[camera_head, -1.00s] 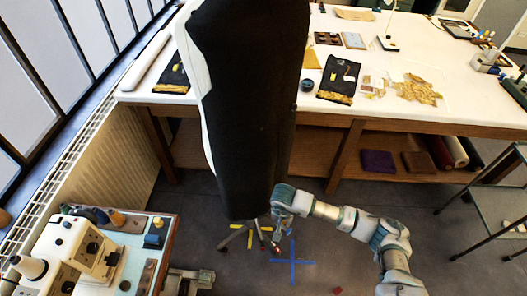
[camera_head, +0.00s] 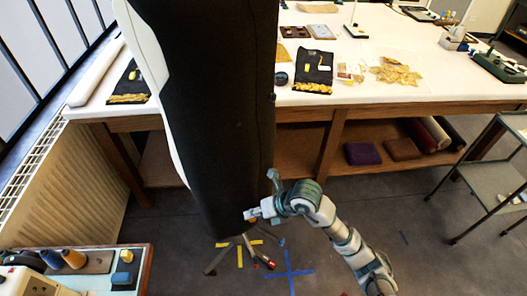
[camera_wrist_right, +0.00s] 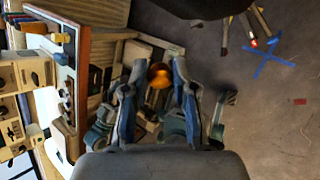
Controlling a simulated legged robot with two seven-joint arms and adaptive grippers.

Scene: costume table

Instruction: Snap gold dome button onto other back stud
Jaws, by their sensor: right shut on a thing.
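The gold dome button (camera_wrist_right: 160,76) shows in the right wrist view, held between the fingertips of my right gripper (camera_wrist_right: 152,72). In the head view my right gripper (camera_head: 254,210) is at the lower right edge of the tall black garment (camera_head: 220,120) on its stand. The button is too small to make out there, and I cannot tell whether the gripper touches the cloth. No back stud can be made out clearly on the black cloth. My left gripper is not in view.
A long white table (camera_head: 400,95) stands behind, with folded black pieces (camera_head: 314,72) and gold cloth (camera_head: 395,74) on it. A side cart (camera_head: 140,258) is at lower left and a metal trolley (camera_head: 490,176) at right. The stand's legs (camera_head: 240,256) spread over the floor.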

